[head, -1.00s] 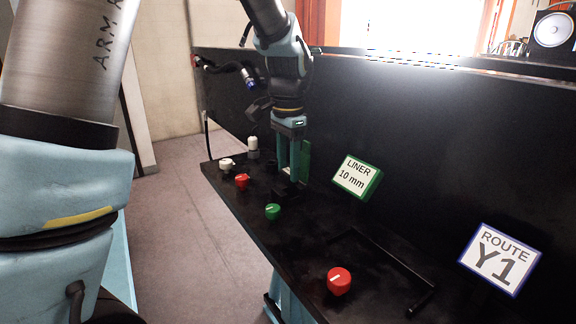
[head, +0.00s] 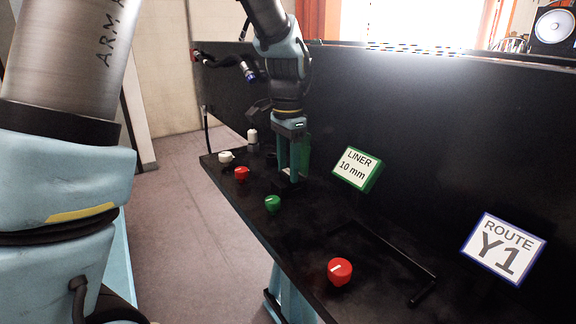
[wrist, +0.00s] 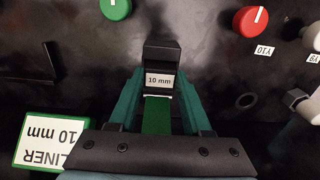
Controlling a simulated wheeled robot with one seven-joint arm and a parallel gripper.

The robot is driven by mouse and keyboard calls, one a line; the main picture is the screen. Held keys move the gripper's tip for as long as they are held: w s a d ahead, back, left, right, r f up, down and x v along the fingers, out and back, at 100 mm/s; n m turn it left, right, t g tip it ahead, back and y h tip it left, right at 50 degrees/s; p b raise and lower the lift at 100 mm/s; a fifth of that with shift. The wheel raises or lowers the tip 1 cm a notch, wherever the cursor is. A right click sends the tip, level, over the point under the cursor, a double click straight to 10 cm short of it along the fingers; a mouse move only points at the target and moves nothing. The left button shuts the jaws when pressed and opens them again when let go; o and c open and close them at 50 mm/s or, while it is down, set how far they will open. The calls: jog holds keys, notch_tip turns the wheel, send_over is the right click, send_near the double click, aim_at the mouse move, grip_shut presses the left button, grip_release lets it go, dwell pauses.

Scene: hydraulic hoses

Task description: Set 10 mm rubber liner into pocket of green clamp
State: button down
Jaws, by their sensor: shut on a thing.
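My gripper (head: 293,180) is low over the black bench; it also shows in the wrist view (wrist: 160,82). Its teal fingers are shut on a black block with a "10 mm" label, the rubber liner (wrist: 161,52). A green part, apparently the green clamp (wrist: 157,116), shows between the fingers in the wrist view. In the head view a green upright edge (head: 305,155) shows just behind the fingers. The clamp's pocket is hidden, and I cannot tell whether the liner touches it.
A green-framed "LINER 10 mm" sign (head: 356,168) stands right of my gripper. A green knob (head: 272,203), red knobs (head: 340,271) and a white knob (head: 226,157) lie along the bench (head: 300,235). A black bent rod (head: 405,262) lies at the right. A dark panel (head: 420,130) rises behind.

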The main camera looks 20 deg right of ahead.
aim_at(288, 172)
jog(key=shift+f+b, duration=0.55)
jog(key=shift+f, duration=0.5)
jog(key=shift+c, duration=1.3)
grip_release()
jog(key=shift+r, duration=0.1)
notch_tip(288, 172, up, 11)
jog(key=b, duration=0.2)
jog(key=w+a+f+n, duration=0.1)
jog(key=a+f+n, duration=0.25)
jog(key=a, duration=0.35)
jog(key=w+a+f+n, duration=0.25)
jog(key=a+f, duration=0.25)
jog(key=a, duration=0.3)
jog(key=s+a+f+n, duration=0.3)
jog(key=a+f+n, duration=0.1)
jog(key=a, duration=0.3)
jog(key=s+a+f+n+t, duration=0.1)
jog(key=s+a+f+n, duration=0.3)
jog(key=a, duration=0.4)
jog(key=shift+s+n+t, duration=0.25)
jog(key=shift+n+t, duration=0.05)
